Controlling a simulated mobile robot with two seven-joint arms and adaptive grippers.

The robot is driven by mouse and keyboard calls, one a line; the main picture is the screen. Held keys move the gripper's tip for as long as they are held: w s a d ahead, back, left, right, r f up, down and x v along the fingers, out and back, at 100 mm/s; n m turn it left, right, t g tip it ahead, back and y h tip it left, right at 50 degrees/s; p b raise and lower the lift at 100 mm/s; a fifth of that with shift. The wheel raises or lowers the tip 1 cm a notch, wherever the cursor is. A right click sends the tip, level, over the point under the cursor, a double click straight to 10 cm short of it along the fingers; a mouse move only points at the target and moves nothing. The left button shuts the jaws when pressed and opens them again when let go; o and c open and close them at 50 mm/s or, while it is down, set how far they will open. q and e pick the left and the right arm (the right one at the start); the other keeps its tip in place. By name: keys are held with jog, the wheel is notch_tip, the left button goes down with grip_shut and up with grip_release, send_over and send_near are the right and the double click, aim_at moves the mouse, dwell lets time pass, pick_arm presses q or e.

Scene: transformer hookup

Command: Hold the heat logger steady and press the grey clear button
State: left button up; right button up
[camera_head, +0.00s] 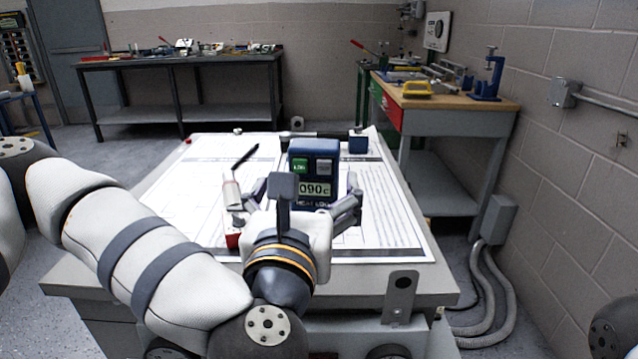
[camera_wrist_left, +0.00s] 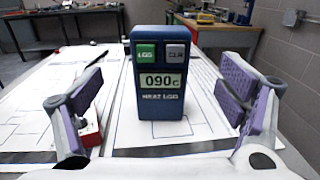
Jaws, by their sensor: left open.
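The heat logger (camera_head: 313,173) is a dark blue upright box on the white sheets of the table. In the left wrist view the logger (camera_wrist_left: 160,118) faces me, with a display reading 090c. A green LOG button (camera_wrist_left: 146,53) is at its upper left and the grey CLR button (camera_wrist_left: 176,53) at its upper right. My left gripper (camera_head: 305,190) is open in front of the logger. In the left wrist view its purple-padded fingers (camera_wrist_left: 162,95) stand to either side of the logger, with a gap on each side. My right gripper is not in view.
A red item (camera_wrist_left: 91,129) lies by the left finger. A pale bottle-like item (camera_head: 231,192) and a black pen-like stick (camera_head: 245,157) are left of the logger. A small blue block (camera_head: 358,145) is behind right. The sheet's right side is clear.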

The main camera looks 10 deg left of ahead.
aim_at(313, 168)
pick_arm(q)
jog(key=w, duration=0.6)
jog(key=w+a, duration=0.1)
jog(key=w, duration=0.3)
jog(key=shift+f, duration=0.1)
jog(key=c, duration=1.4)
jog(key=shift+f, duration=0.1)
